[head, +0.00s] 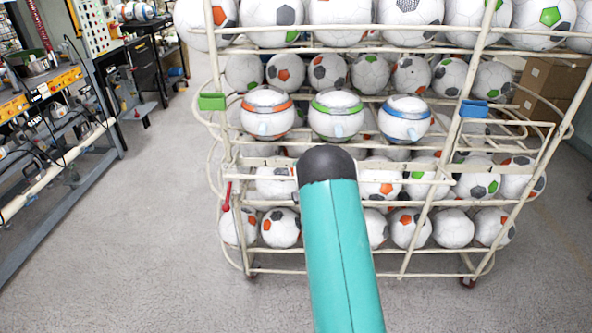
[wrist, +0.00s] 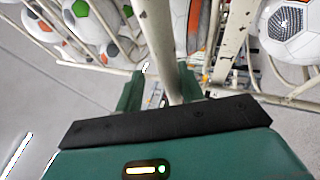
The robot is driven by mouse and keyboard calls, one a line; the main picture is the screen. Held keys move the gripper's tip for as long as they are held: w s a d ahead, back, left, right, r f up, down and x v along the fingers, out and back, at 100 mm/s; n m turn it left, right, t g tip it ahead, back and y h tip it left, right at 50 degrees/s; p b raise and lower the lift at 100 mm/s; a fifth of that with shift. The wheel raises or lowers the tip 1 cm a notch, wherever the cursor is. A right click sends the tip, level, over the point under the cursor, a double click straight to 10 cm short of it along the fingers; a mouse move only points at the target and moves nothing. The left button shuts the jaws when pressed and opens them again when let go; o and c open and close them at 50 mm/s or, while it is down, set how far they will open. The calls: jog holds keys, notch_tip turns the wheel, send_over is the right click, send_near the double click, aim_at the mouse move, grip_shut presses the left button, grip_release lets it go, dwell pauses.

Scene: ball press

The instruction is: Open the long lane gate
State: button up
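A cream wire rack (head: 418,229) full of footballs fills the head view; I cannot tell which part is the long lane gate. A green block (head: 212,101) sits on its left upper end, a blue block (head: 473,108) on the right, and a red handle (head: 227,195) hangs low on the left. In the wrist view my gripper (wrist: 160,88) has dark green fingers spread apart. A worn pale bar (wrist: 160,45) appears between them, with gaps beside it; contact is unclear. My gripper is hidden in the head view behind my teal arm.
Three banded balls, orange (head: 267,114), green (head: 335,116) and blue (head: 404,119), stand in a row on the rack. A workbench (head: 60,150) stands at the left. Cardboard boxes (head: 550,85) are behind at right. The grey floor (head: 150,240) is clear at front left.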

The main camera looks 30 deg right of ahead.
jog(key=s+d+f, duration=0.1)
jog(key=s+f, duration=0.6)
jog(key=f, duration=0.4)
jog(key=shift+s, duration=0.15)
dwell(1.0)
jog(key=shift+d, duration=0.1)
dwell(0.3)
jog(key=v, duration=1.3)
jog(key=shift+s+f, duration=0.25)
jog(key=shift+s, duration=0.05)
dwell(0.3)
